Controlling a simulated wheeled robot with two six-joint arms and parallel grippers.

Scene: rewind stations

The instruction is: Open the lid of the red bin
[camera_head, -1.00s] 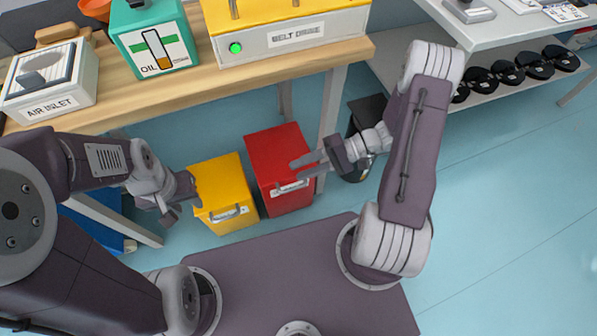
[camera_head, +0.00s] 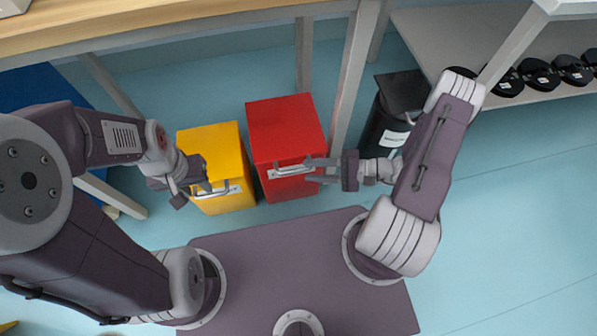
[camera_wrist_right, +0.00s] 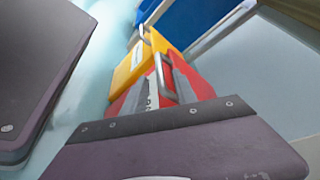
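The red bin (camera_head: 285,125) stands on the floor with its lid shut and a metal handle (camera_head: 290,171) on its front. The bin and its handle also show in the right wrist view (camera_wrist_right: 202,85). My right gripper (camera_head: 313,171) is at the right end of this handle, its two fingers apart. My left gripper (camera_head: 197,191) is open and empty, in front of the left side of the yellow bin (camera_head: 212,147).
The yellow bin stands close to the left of the red bin. A black bin (camera_head: 402,90) stands to the right, behind my right arm. A wooden-topped bench (camera_head: 180,18) and its legs are behind. A shelf with black items (camera_head: 540,74) is at the upper right. Open floor lies at right.

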